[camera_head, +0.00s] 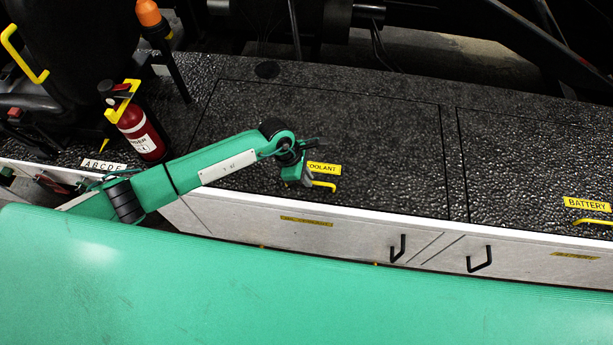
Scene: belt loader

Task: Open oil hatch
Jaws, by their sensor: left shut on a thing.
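My left arm reaches in from the left, and my left gripper (307,180) is at the front edge of a black textured hatch lid (330,125). The gripper is shut on a yellow handle (324,184) at that edge. A yellow label (324,169) beside it reads "OOLANT", its first letter hidden by the gripper. The lid lies flat in the deck and looks closed. No label reading oil can be made out. My right gripper is not in view.
A second lid with a "BATTERY" label (587,204) and yellow handle (594,222) lies at the right. A red fire extinguisher (141,130) stands at the left. White front panels below carry black handles (397,248). The coolant lid's top is clear.

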